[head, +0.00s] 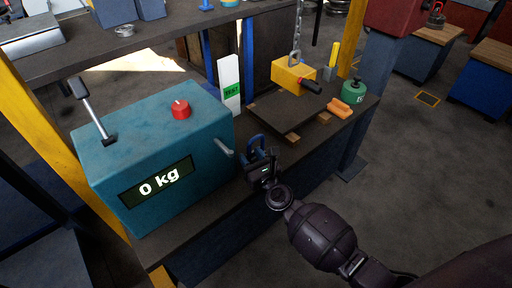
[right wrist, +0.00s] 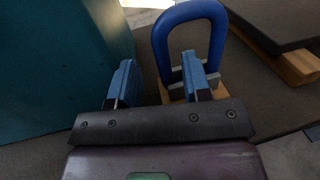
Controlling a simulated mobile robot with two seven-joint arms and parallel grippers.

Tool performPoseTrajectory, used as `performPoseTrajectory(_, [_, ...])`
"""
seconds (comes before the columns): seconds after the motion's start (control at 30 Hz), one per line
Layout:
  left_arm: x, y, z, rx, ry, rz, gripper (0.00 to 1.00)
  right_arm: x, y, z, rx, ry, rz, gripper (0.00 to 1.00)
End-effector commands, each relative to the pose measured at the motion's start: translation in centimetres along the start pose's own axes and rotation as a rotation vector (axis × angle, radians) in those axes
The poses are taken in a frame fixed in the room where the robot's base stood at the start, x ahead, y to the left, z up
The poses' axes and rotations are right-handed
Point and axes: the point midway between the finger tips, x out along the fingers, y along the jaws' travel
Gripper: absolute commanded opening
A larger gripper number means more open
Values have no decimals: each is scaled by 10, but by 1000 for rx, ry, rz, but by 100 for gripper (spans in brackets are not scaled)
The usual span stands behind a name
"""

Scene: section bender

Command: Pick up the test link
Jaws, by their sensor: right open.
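A blue loop-shaped link, which I take to be the test link (right wrist: 188,12), stands upright on a small wooden block (right wrist: 172,92) in the right wrist view. My right gripper (right wrist: 158,82) is open and empty, its blue fingers just short of the link. The link's left leg shows between the fingers; its right leg shows to the right of the right finger. In the head view my right gripper (head: 261,164) is over the bench beside the teal machine, where blue link and blue fingers are hard to separate. My left gripper is not in view.
The teal machine (head: 150,140) reading 0 kg stands close on the left. A white board with a TEST label (head: 229,92) is behind. A dark plate on wooden strips (head: 290,110), a yellow block (head: 293,77), an orange object (head: 339,107) and a green weight (head: 354,91) are to the right.

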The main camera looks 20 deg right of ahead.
Motion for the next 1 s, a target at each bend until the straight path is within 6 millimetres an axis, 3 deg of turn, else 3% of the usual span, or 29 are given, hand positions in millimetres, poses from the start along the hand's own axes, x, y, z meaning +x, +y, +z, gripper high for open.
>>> performPoseTrajectory(0.3, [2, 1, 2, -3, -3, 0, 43, 37, -4, 0, 0, 1, 1, 44])
performPoseTrajectory(0.6, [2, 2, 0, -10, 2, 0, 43, 41, -4, 1, -1, 0, 0, 44])
performPoseTrajectory(0.67, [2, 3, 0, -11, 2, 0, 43, 41, -4, 1, -1, 0, 0, 38])
performPoseTrajectory(0.9, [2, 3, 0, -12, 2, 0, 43, 40, -4, 1, -1, 0, 0, 1])
performPoseTrajectory(1.0, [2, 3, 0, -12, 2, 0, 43, 40, -4, 1, -1, 0, 0, 0])
